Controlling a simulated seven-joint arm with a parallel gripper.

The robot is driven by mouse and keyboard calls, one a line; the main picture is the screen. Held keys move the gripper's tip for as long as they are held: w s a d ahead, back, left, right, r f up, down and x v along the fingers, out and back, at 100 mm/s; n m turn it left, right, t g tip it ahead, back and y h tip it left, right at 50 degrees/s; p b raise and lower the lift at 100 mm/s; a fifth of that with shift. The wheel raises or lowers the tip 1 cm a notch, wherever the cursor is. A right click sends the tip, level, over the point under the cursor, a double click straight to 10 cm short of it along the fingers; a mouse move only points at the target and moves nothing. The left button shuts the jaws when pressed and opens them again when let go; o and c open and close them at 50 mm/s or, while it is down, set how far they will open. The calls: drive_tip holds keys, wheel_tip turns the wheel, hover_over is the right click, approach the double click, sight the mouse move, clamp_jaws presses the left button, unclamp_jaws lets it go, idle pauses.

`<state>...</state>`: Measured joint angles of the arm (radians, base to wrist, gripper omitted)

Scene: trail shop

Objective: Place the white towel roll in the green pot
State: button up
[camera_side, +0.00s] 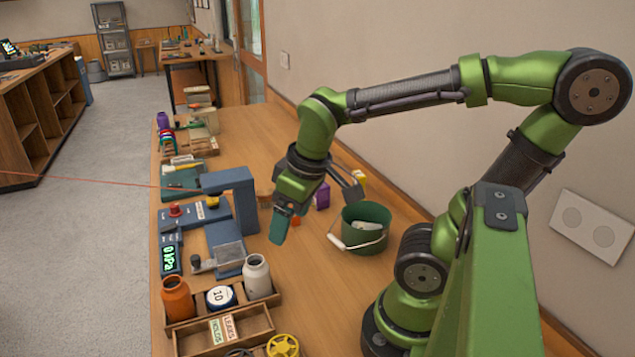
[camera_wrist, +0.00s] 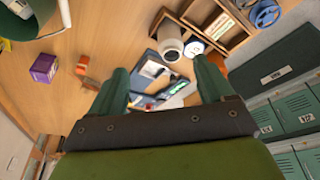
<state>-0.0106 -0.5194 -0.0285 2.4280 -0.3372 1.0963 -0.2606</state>
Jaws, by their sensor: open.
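The green pot (camera_side: 351,243) stands on the bench to the right of my gripper, with its pale handle hanging down at the side. A white piece (camera_side: 366,225), which looks like the towel roll, lies low inside the pot, partly hidden by the rim. In the wrist view the pot (camera_wrist: 42,12) is cut off at the top left, and the white piece (camera_wrist: 18,8) shows in it. My gripper (camera_side: 282,224) is above the bench, left of the pot and apart from it. In the wrist view its fingers (camera_wrist: 162,82) are spread with nothing between them.
A purple box (camera_wrist: 44,68) and an orange item (camera_wrist: 83,68) lie near the pot. A blue-grey press (camera_side: 232,190) stands left of my gripper. A wooden tray (camera_side: 225,333) and a white jar (camera_side: 257,277) are at the front. The bench in front of the pot is clear.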

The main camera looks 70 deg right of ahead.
drive_tip(key=a+r+m+t+y, duration=0.2)
drive_tip(key=a+r+m+t, duration=0.1)
drive_tip(key=a+r, duration=0.1)
drive_tip(key=shift+w+a+r+m+t, duration=0.2)
drive_tip(key=shift+w+m+t, duration=0.1)
drive_tip(key=shift+t, duration=0.1)
